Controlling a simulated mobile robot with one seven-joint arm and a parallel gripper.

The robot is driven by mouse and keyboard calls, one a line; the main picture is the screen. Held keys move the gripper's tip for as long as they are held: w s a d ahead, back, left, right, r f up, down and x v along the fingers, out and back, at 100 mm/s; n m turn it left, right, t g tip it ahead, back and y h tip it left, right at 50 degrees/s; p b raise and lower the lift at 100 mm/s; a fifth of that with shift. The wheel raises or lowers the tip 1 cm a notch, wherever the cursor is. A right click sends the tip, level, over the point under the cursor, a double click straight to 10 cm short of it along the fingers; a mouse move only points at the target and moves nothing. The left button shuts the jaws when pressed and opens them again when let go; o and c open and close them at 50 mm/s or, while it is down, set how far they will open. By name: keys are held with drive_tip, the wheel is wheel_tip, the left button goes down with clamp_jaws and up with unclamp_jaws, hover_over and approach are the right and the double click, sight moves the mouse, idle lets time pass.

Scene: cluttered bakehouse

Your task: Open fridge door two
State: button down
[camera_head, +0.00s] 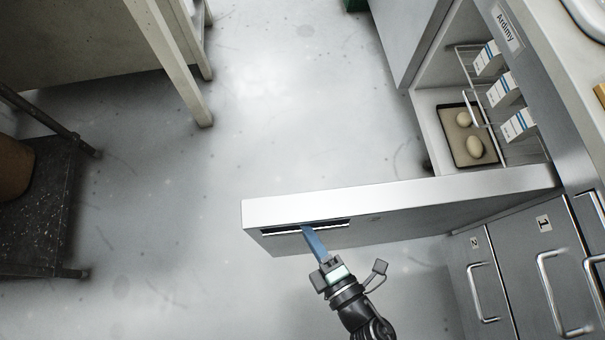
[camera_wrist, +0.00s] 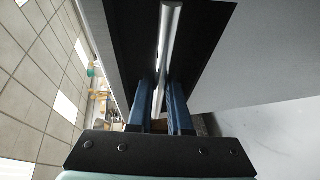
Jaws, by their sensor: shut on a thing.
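A fridge door (camera_head: 430,208) stands swung wide open across the middle of the head view. Its pale edge faces up, and a small mark on its face is too small to read. My gripper (camera_head: 306,230) reaches into the dark handle recess near the door's free end. In the wrist view, the blue fingers of my gripper (camera_wrist: 163,88) are on either side of the bar handle (camera_wrist: 171,35) and shut on it. The open fridge compartment (camera_head: 430,125) shows cartons on a wire shelf and a tray (camera_head: 486,157) with dough pieces.
Closed steel fronts numbered 1 (camera_head: 530,240) and 2 (camera_head: 478,262), with bar handles, stand at the lower right. A dark low table (camera_head: 45,205) and a pale-legged table (camera_head: 180,70) are at left. The floor (camera_head: 270,100) beyond the door is clear.

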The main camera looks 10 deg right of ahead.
drive_tip(key=shift+s+a+r+y, duration=0.1)
drive_tip(key=shift+s+y, duration=0.2)
drive_tip(key=shift+s, duration=0.6)
drive_tip(key=c, duration=0.8)
unclamp_jaws()
drive_tip(key=shift+c, duration=0.2)
drive_tip(key=shift+s, duration=0.1)
drive_tip(key=v, duration=1.2)
drive_tip(key=shift+s+r, duration=0.15)
drive_tip(key=shift+s, duration=0.2)
